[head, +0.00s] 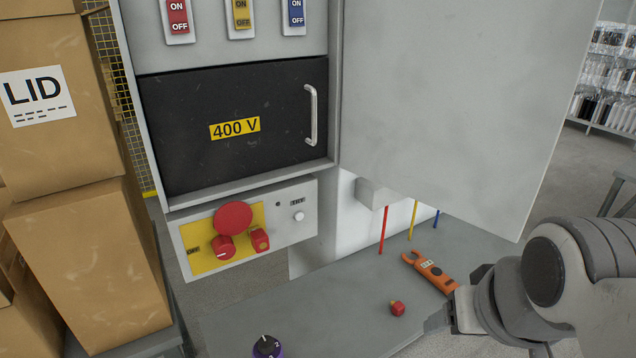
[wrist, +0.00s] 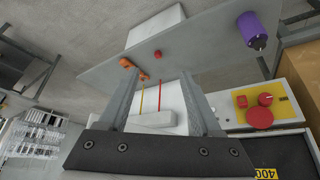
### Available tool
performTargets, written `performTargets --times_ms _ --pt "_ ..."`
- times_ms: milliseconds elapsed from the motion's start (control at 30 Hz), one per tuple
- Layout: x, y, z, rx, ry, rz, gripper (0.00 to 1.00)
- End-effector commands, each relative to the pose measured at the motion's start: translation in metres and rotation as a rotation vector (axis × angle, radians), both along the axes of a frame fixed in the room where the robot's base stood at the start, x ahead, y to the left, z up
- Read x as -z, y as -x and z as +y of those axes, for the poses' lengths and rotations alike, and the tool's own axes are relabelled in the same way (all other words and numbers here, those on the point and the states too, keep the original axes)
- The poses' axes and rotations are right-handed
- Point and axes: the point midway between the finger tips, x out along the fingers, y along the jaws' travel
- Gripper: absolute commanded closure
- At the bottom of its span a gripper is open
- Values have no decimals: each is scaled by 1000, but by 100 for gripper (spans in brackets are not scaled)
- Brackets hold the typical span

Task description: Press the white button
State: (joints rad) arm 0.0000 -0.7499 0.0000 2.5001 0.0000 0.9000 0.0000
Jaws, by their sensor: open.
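The small round white button (head: 298,216) sits on the right part of the light grey control panel (head: 300,238), just below a small dark label. I cannot make the button out clearly in the wrist view, where the panel (wrist: 234,108) shows at the right. My gripper (wrist: 162,76) is open, with nothing between its fingers. In the head view my gripper is at the lower right, over the grey bench and well to the right of the panel, apart from the button. Its fingertips are partly hidden there.
The panel also carries a big red mushroom button (head: 233,218) and two red knobs on a yellow plate. An open grey door (head: 450,100) hangs right of the panel. Boxes stand left.

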Motion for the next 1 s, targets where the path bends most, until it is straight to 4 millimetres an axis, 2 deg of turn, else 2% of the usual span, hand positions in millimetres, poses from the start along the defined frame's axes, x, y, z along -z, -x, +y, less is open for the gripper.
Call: performTargets --times_ms 467,567,833,867,1000 --pt "0 0 0 0 0 0 34" --pt "0 0 0 0 0 0 49" --pt "0 0 0 0 0 0 97" --pt "0 0 0 0 0 0 100" --pt "0 0 0 0 0 0 100"
